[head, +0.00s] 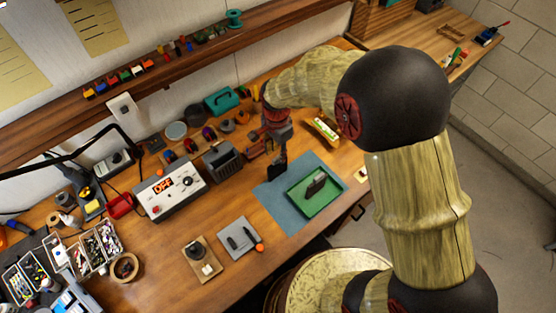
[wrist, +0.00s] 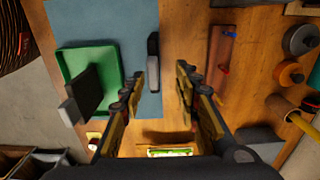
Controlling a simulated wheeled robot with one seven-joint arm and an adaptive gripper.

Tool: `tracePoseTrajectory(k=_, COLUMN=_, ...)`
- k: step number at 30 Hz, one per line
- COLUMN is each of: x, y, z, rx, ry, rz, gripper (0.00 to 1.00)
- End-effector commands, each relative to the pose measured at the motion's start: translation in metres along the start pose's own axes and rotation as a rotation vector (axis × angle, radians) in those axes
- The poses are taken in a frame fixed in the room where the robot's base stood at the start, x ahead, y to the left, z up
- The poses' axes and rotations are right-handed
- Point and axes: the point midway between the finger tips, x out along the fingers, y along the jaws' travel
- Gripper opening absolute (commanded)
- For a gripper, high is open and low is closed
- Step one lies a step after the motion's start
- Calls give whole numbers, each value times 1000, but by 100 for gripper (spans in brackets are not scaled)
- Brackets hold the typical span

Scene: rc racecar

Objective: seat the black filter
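A small black piece with a grey end (wrist: 153,55) stands at the edge of the blue-grey mat; it shows as a dark block (head: 276,168) below my gripper in the head view. A larger dark block (head: 316,184) stands in the green tray (head: 328,203), and it also shows in the wrist view (wrist: 84,95). I cannot tell which of the two is the black filter. My gripper (wrist: 168,74) is open with nothing visible between its fingers. The small black piece is just beyond its left fingertip; whether they touch is unclear.
The blue-grey mat (head: 270,201) lies under the green tray. A brown bar with red and blue knobs (wrist: 221,60) lies right of my gripper in the wrist view. The power supply (head: 169,188) and small grey plate (head: 239,238) stand left. Bare wood lies between.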

Motion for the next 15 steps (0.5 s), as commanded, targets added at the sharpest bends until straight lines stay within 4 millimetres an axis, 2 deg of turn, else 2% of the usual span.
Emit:
tracePoseTrajectory(k=6, x=22, y=1, z=1, rx=0, ry=0, rz=1, gripper=32)
tracePoseTrajectory(k=11, x=33, y=4, z=2, rx=-1, ry=0, rz=1, gripper=32)
tracePoseTrajectory(k=15, x=52, y=9, z=6, rx=-1, ry=-1, rz=3, gripper=32)
